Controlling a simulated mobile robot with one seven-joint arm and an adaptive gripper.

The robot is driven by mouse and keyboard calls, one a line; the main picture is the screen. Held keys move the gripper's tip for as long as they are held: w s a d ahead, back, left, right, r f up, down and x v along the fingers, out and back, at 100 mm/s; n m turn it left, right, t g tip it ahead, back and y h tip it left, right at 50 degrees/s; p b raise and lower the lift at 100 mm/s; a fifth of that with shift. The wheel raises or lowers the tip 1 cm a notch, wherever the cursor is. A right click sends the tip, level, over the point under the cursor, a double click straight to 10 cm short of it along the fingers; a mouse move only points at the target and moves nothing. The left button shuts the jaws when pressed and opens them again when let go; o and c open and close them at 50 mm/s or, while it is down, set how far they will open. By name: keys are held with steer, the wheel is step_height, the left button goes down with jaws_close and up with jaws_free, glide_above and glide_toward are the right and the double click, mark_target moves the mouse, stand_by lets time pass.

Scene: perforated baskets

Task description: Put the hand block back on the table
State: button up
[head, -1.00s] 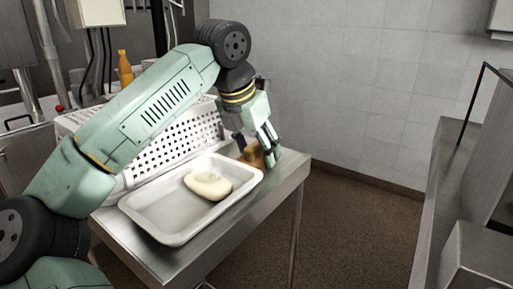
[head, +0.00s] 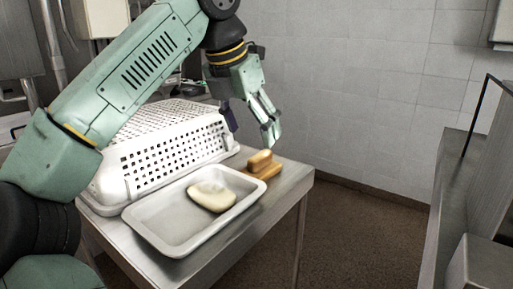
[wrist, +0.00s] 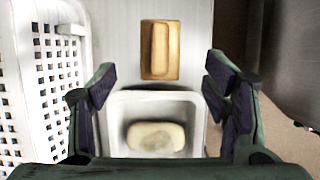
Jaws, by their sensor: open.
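The hand block (head: 262,178), a tan wooden block with a raised grip, lies flat on the metal table (head: 285,188) near its back right corner, just behind the white tray. In the wrist view the hand block (wrist: 160,50) lies beyond the tray, apart from the fingers. My gripper (head: 250,132) is open and empty above the block. Its spread fingers also show in the wrist view (wrist: 160,88), with nothing between them.
A white tray (head: 155,226) holding a pale oval bar (head: 212,197) stands in front of the block. A white perforated basket (head: 170,148) stands on the left of the table. A metal counter (head: 440,200) is at the right, with open floor between.

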steer(key=shift+v, duration=1.65)
steer(key=shift+d, duration=0.1)
